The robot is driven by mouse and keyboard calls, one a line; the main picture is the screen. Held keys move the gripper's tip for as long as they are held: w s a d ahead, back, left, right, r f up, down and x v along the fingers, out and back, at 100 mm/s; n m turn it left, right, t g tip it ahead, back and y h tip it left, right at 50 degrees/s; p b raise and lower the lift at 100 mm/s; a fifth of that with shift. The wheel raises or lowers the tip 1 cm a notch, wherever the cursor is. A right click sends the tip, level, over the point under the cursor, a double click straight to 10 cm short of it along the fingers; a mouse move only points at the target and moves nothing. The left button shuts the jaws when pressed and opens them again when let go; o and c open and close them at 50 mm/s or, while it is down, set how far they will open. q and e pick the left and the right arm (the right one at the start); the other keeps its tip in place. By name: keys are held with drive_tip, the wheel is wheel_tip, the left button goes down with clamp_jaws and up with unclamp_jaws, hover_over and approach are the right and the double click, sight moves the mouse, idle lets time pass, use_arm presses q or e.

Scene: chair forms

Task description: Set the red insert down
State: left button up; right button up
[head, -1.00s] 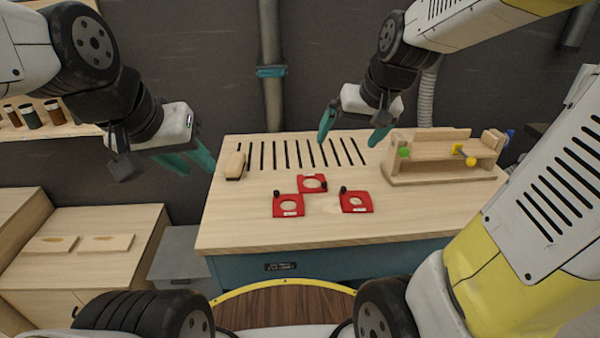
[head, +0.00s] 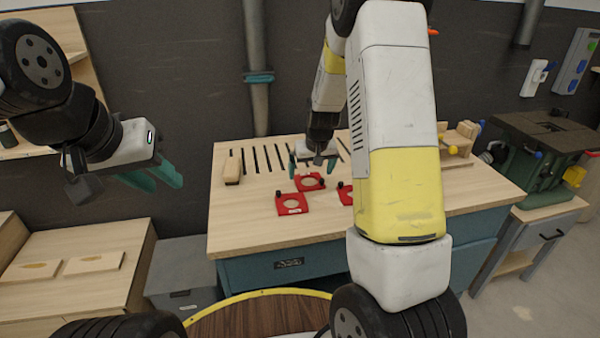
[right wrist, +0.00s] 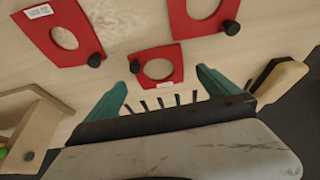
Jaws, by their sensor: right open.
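Three flat red inserts, each with a round hole and a black knob, lie on the workbench (head: 240,225). In the head view one is front left (head: 282,211), one is further back (head: 318,187), and one (head: 343,197) is partly hidden by my right arm. My right gripper (head: 312,170) is open and empty above the back one. In the right wrist view the back insert (right wrist: 157,53) shows between the fingertips (right wrist: 167,68), with the others at upper left (right wrist: 85,28) and top right (right wrist: 186,25). My left gripper (head: 168,184) hangs open and empty left of the bench.
A wooden brush (head: 233,170) and a row of slots lie along the bench's back left. A wooden fixture (head: 462,135) at the back right is partly hidden by my right arm. A green machine (head: 545,160) stands right of the bench. The bench's front left is clear.

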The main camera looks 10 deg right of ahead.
sight(309, 182)
drive_tip(key=x, duration=0.3)
drive_tip(key=shift+w+d+f, duration=0.1)
drive_tip(key=shift+d+f, duration=0.05)
drive_tip(key=shift+f, duration=0.2)
drive_tip(key=c, duration=1.4)
